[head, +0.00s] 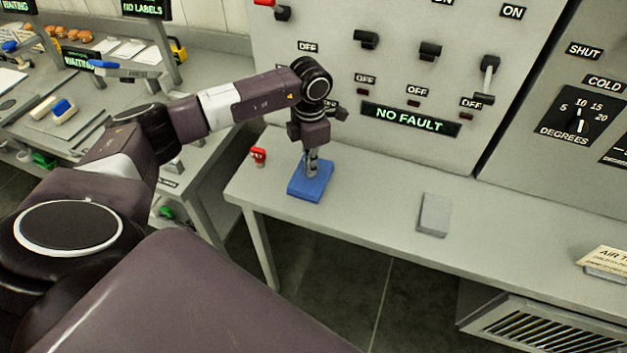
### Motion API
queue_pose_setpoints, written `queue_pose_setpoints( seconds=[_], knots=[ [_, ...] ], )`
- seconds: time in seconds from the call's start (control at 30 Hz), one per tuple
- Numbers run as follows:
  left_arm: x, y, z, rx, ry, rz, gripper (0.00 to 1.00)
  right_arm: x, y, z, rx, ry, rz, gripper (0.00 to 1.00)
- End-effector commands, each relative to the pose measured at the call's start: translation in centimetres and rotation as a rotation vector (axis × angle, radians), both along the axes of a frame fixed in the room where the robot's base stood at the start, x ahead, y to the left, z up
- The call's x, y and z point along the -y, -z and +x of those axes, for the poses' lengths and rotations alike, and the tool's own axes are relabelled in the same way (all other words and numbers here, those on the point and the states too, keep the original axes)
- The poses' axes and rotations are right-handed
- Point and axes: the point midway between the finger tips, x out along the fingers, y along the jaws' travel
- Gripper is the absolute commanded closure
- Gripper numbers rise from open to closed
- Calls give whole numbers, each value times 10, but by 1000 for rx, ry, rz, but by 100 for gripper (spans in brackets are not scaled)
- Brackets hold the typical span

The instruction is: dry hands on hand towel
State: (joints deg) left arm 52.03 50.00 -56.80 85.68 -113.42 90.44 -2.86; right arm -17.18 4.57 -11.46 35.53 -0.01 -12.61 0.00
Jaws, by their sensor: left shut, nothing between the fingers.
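A blue flat rectangular piece (307,191), which looks like the hand towel, lies on the grey bench (375,205) near its left end. My left gripper (311,170) points straight down over it, shut and empty, its fingertips at or just above the blue surface. I cannot tell whether they touch it. My right gripper is not in this view.
A grey block (434,214) lies farther right on the bench, with clear bench between. A small red-topped item (258,155) stands at the bench's left end. A control panel (400,65) with switches rises behind. A cluttered table (95,120) is at left.

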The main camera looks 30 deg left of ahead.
Motion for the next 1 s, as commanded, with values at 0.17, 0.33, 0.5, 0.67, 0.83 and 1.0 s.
queue_pose_setpoints(
  seconds=[0.17,0.33,0.5,0.67,0.83,1.0],
  knots=[
    [5,0,-3,0,2,0,100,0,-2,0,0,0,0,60],
    [10,0,-6,-1,1,-1,100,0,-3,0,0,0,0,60],
    [11,0,-6,1,1,-1,100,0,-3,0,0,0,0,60],
    [8,1,-5,0,0,0,100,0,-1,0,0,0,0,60],
    [4,1,-2,1,-1,1,100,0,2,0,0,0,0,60],
    [-1,1,1,1,0,1,100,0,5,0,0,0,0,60]
  ],
)
